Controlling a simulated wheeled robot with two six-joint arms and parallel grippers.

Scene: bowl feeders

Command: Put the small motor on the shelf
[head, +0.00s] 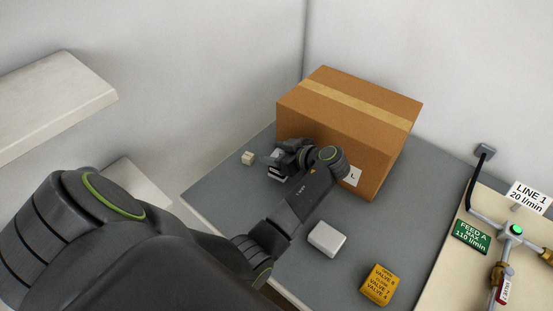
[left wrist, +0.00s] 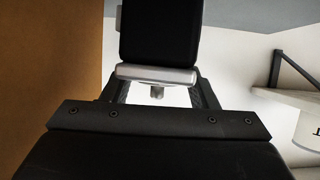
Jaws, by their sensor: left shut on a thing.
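My left gripper (head: 284,160) is beside the front left side of a cardboard box, above the grey table. In the left wrist view its fingers (left wrist: 157,92) are shut on the small motor (left wrist: 158,35), which has a black body, a silver end plate and a short shaft. In the head view the motor is mostly hidden by the gripper and hard to make out. A pale shelf (head: 55,98) juts from the wall at upper left, and a second pale slab (head: 137,184) shows lower, partly behind my arm. My right gripper is not in view.
The cardboard box (head: 345,115) stands close to the gripper. Pipes and a green sign (head: 471,236) are at right.

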